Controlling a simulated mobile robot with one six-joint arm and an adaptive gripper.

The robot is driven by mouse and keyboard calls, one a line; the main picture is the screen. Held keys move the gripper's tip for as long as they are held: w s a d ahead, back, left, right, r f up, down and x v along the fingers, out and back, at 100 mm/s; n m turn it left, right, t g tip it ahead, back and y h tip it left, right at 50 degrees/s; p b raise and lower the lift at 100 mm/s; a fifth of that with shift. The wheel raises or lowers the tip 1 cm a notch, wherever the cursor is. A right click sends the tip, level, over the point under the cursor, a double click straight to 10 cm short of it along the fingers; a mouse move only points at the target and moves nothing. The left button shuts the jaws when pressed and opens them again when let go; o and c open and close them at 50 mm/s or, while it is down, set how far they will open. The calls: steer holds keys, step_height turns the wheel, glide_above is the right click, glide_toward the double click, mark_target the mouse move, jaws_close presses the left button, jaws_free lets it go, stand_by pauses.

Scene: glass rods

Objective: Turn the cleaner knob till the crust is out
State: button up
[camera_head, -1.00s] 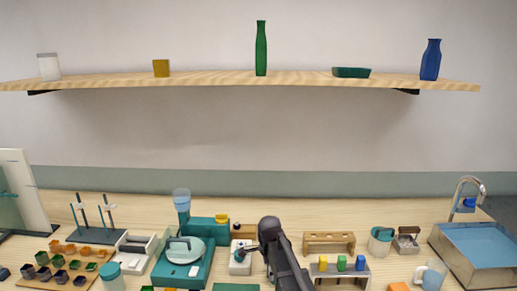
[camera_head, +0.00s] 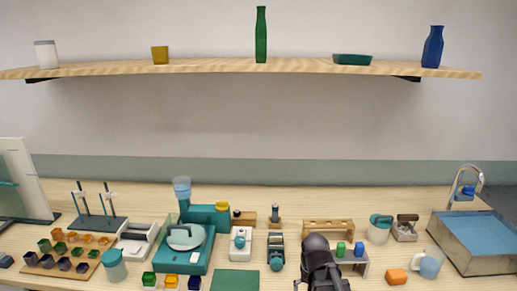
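I cannot tell for sure which device is the cleaner, and no crust can be made out. A white box with a round teal knob (camera_head: 239,241) stands at mid-bench. Just right of it is a dark device with a round teal knob (camera_head: 276,264) at its front. My dark arm rises from the bottom edge, right of both devices. Its rounded joint shows, but no gripper fingers can be seen, so my gripper is out of view or hidden behind the arm.
A teal machine (camera_head: 184,245) with a round lid stands to the left. A grey block rack (camera_head: 362,268) is partly behind my arm. A green mat (camera_head: 236,280) lies in front.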

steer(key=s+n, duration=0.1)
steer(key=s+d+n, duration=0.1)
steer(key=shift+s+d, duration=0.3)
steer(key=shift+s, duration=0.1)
